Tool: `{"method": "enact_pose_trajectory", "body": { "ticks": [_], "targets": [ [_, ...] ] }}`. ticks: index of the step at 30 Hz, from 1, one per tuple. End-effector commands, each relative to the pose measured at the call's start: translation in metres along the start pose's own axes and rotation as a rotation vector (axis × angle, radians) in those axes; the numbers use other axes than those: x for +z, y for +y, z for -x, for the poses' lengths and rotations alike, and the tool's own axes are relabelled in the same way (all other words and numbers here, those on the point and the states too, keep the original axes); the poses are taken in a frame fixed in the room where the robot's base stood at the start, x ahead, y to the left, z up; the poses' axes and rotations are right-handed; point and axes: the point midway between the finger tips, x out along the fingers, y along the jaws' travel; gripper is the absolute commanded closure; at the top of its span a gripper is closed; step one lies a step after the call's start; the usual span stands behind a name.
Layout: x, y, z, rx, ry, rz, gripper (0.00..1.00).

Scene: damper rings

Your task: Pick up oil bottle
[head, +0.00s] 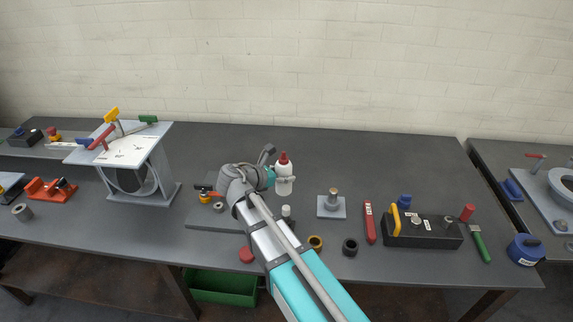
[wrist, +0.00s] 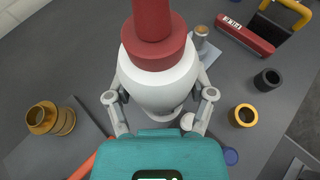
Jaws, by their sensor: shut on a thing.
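The oil bottle (head: 284,178) is white with a dark red cap and nozzle. It stands upright in the head view, near the middle of the bench. It also fills the centre of the wrist view (wrist: 160,85), seen from above its cap. My gripper (head: 281,180) is shut on the bottle, with a finger on each side of its body. In the wrist view the gripper's fingers (wrist: 162,112) press against the lower part of the bottle. The bottle's base is hidden, so I cannot tell whether it touches the bench.
A grey plate with a post (head: 331,206) stands right of the bottle. A red tool (head: 370,222), a black ring (head: 350,246) and an orange ring (head: 315,242) lie nearby. A black caddy (head: 424,232) is further right. The bench behind the bottle is clear.

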Motion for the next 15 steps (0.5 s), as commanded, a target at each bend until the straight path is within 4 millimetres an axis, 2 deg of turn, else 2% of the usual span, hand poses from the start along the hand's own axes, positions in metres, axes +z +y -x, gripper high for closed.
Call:
{"method": "enact_pose_trajectory", "body": {
  "ticks": [1,6,15],
  "targets": [
    [0.003,-0.007,0.006,0.001,-0.001,0.0,0.84],
    [0.004,-0.016,0.014,-0.001,-0.001,0.0,0.84],
    [0.004,-0.019,0.017,-0.001,-0.001,0.0,0.84]
  ]
}}
